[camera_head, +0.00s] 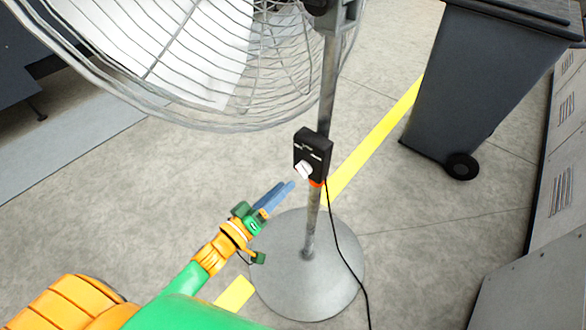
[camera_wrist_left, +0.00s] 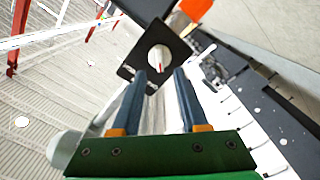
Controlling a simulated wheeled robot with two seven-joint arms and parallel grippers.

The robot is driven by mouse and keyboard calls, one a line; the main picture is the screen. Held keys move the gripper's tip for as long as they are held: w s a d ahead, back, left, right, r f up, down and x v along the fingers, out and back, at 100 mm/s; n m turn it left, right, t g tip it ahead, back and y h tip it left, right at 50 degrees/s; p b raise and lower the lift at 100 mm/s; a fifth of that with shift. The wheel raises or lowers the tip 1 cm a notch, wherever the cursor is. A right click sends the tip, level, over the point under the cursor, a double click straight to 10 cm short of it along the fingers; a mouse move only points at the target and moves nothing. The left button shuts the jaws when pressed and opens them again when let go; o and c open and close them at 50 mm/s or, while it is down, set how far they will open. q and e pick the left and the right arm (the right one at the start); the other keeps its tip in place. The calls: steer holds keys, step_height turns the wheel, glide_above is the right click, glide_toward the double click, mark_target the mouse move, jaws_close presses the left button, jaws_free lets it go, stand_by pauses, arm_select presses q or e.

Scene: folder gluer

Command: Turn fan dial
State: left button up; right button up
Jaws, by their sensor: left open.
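The fan (camera_head: 200,70) stands on a grey pole with a round base (camera_head: 300,285). A black control box (camera_head: 313,150) is fixed to the pole and carries the white dial (camera_head: 303,170) on its front. In the left wrist view the white dial (camera_wrist_left: 159,58) with a red mark lies beyond the fingertips, about between them. My left gripper (camera_head: 287,187) is open, just below and left of the dial in the head view. Its two blue fingers (camera_wrist_left: 157,85) appear apart with nothing between them. My right gripper does not show.
A black cable (camera_head: 345,250) hangs from the box to the floor. A dark wheeled bin (camera_head: 470,85) stands at the right, near grey cabinets (camera_head: 565,150). A yellow floor line (camera_head: 375,140) runs behind the pole. The floor left of the pole is clear.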

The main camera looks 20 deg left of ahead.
mark_target(299, 173)
arm_select(q)
steer(key=x, duration=0.4)
steer(key=shift+w+d, duration=0.2)
steer(key=shift+d, duration=0.05)
steer(key=shift+w+f, duration=0.1)
steer(key=shift+w, duration=0.25)
steer(key=shift+s, duration=0.1)
steer(key=shift+c, duration=0.9)
jaws_close()
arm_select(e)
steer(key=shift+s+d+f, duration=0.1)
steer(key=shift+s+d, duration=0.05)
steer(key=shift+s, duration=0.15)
